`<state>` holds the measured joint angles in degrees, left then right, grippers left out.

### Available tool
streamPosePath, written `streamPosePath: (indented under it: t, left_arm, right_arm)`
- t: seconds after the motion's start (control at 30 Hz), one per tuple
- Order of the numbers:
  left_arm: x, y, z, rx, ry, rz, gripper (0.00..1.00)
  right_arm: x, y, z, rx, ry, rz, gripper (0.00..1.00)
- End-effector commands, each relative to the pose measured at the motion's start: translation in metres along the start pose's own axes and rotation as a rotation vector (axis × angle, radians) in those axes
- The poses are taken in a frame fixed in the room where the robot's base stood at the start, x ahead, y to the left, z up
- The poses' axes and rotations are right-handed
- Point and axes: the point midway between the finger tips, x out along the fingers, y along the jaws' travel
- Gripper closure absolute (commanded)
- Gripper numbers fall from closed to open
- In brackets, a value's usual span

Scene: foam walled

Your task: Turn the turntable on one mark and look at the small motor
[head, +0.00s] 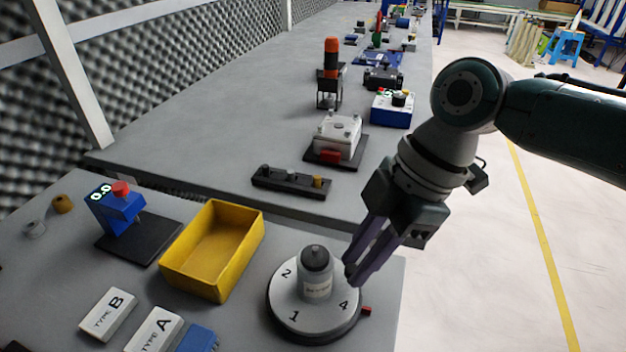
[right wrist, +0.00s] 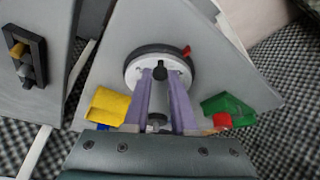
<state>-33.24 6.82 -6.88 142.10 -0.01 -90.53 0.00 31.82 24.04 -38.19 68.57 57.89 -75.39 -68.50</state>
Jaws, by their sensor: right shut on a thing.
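The turntable (head: 283,312) is a pale round disc with a dark rim, numbered marks and a red pointer (head: 366,310) beside it. It stands at the front right of the near bench. The small motor (head: 317,284), a grey cylinder with a dark cap, stands upright in its middle. Marks 1, 2 and 4 show. My right gripper (head: 352,276) reaches down to the disc's right side. My left gripper is not in view.
A yellow bin (head: 213,250) stands left of the turntable. A blue device with a red button (head: 121,207) and TYPE A (head: 154,331) and TYPE B (head: 108,314) blocks lie further left. A green bin (right wrist: 228,108) shows in the wrist view.

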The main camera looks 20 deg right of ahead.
Motion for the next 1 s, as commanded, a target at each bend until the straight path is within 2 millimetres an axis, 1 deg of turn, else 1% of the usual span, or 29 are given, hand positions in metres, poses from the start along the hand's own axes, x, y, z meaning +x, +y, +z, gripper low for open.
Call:
streamPosePath:
  t: [0.03,0.4,0.7,1.0]
  left_arm:
    - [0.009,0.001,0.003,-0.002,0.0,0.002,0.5]
    - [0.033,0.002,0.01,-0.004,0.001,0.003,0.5]
    - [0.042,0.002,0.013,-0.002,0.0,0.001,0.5]
    - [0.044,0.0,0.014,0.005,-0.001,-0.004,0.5]
  right_arm:
    - [0.004,0.002,0.002,-0.022,-0.001,-0.009,1.0]
    - [0.004,0.01,0.001,-0.163,-0.002,-0.067,1.0]
    - [0.002,0.013,-0.001,-0.223,-0.001,-0.094,1.0]
    - [0.002,0.014,-0.002,-0.24,-0.001,-0.1,1.0]
